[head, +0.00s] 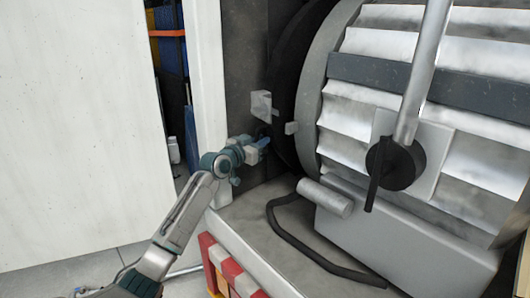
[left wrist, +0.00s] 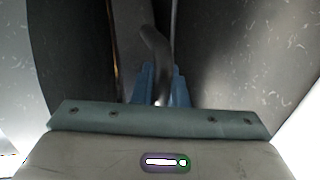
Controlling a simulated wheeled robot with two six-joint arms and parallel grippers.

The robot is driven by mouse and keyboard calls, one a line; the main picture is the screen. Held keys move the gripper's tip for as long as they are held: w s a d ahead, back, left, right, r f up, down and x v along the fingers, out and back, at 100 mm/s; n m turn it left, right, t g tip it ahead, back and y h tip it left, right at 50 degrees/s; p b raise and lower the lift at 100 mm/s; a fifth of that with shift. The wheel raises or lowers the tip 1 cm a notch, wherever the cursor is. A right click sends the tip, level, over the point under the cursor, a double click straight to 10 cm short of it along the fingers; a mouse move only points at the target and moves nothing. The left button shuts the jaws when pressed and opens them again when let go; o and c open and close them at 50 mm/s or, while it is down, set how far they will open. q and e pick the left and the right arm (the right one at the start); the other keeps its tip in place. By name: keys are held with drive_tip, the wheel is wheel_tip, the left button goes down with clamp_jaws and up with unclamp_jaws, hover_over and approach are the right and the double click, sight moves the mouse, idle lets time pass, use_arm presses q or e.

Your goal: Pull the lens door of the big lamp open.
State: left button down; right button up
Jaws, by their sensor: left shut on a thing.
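The big lamp (head: 420,90) is a large ribbed silver drum lying on its side at the right of the head view. Its lens door (head: 287,75) looks like the dark round rim at the lamp's left end, seen nearly edge-on. I cannot tell whether there is a gap behind it. My left gripper (head: 265,142) is at the rim's lower left edge. In the left wrist view, its blue fingers (left wrist: 161,90) are shut on a dark curved handle (left wrist: 155,48). The handle is mostly hidden by the gripper in the head view. My right gripper is out of view.
A grey metal bracket (head: 261,106) sits just above my left gripper. A black cable (head: 285,225) loops on the grey shelf below the lamp. A white panel (head: 85,120) fills the left side. Red and white crates (head: 228,270) stand below the shelf.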

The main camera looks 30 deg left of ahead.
use_arm(q)
drive_tip(key=c, duration=1.5)
unclamp_jaws()
drive_tip(key=shift+o, duration=0.2)
drive_tip(key=shift+s+a+f, duration=0.15)
drive_tip(key=shift+s+a, duration=0.05)
drive_tip(key=shift+s, duration=0.3)
drive_tip(key=s+a+b, duration=0.1)
drive_tip(key=s+b, duration=0.1)
drive_tip(key=s, duration=0.7)
drive_tip(key=shift+s+b, duration=0.3)
drive_tip(key=shift+b, duration=0.05)
drive_tip(key=shift+a, duration=0.1)
